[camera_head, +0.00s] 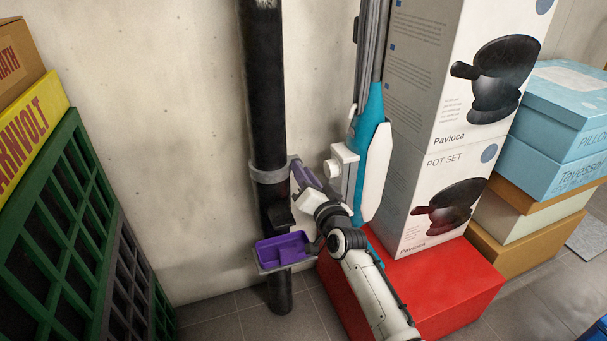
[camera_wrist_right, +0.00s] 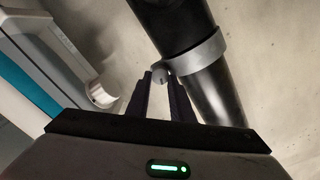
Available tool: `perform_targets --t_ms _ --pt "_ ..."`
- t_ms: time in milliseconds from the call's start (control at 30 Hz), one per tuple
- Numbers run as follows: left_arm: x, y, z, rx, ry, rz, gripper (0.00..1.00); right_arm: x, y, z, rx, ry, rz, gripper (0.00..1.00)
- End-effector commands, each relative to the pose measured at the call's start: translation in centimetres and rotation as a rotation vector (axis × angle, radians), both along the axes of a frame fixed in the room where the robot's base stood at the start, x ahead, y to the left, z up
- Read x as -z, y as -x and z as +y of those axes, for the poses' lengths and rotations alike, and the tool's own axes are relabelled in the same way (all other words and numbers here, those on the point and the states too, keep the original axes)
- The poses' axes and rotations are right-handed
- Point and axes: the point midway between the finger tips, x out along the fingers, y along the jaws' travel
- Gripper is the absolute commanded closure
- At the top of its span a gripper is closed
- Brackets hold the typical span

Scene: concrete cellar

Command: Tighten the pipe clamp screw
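A grey pipe clamp (camera_head: 270,173) rings a black upright pipe (camera_head: 267,90); the clamp also shows in the right wrist view (camera_wrist_right: 199,55). Its small round slotted screw (camera_wrist_right: 160,75) sits at the clamp's side. My right gripper (camera_head: 296,164) reaches to the clamp from the lower right. In the right wrist view its two dark fingers (camera_wrist_right: 160,82) stand a little apart, with the screw between or just ahead of the tips. I cannot tell whether they touch it. The head view hides the screw. My left gripper is not in view.
A purple tray (camera_head: 268,253) sits on the pipe below the clamp. A blue and white upright appliance (camera_head: 376,150) stands close right of my gripper, beside stacked pot boxes (camera_head: 425,120) on a red box (camera_head: 450,285). Green crates (camera_head: 65,235) stand left. Bare wall lies between crates and pipe.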

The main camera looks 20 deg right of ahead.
Motion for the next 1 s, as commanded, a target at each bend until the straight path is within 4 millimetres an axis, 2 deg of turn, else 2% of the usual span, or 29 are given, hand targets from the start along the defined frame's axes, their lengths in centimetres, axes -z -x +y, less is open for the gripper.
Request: perform_targets --t_ms 267,467,1000 --pt "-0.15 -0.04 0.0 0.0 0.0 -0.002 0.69 0.03 0.03 0.01 -0.001 -0.025 0.002 1.0" --pt "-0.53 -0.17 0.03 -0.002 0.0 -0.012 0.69 0.07 0.03 -0.01 -0.001 -0.119 0.006 1.0" --pt "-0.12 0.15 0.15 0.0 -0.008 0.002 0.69 0.35 0.04 -0.09 -0.001 -0.605 0.023 1.0"
